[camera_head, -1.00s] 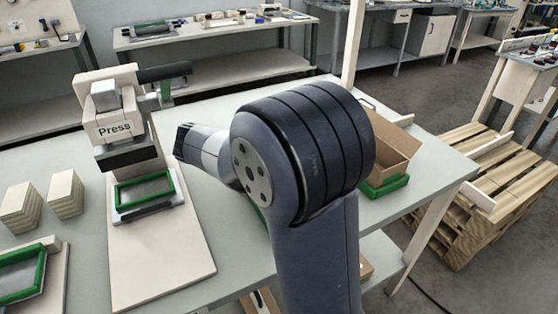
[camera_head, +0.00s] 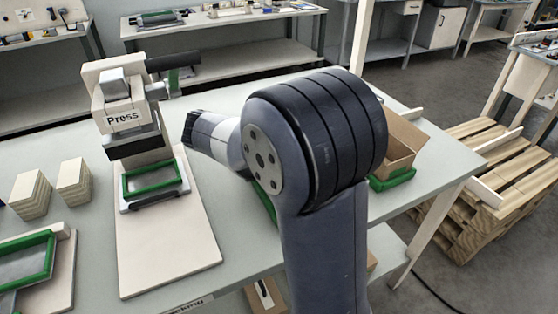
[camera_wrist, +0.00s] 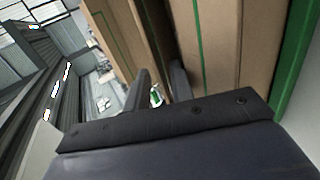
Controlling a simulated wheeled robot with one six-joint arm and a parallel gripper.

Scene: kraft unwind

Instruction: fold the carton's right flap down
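The brown carton (camera_head: 405,143) stands open at the top on a green-rimmed holder (camera_head: 394,180) at the right end of the table. My arm covers its left part in the head view. In the wrist view, brown cardboard panels (camera_wrist: 218,45) with green stripes fill the upper middle and right, very close to me. My gripper (camera_wrist: 161,72) shows as two dark fingers with a gap between them, beside the panels. I cannot tell whether a finger touches cardboard, or which panel is the right flap. My gripper is hidden in the head view.
A press (camera_head: 125,120) on a pale board (camera_head: 165,245) stands left on the table (camera_head: 225,220). Two pale stacks (camera_head: 30,193) and a green-framed tray (camera_head: 25,262) lie further left. A wooden pallet (camera_head: 470,195) stands on the floor at right.

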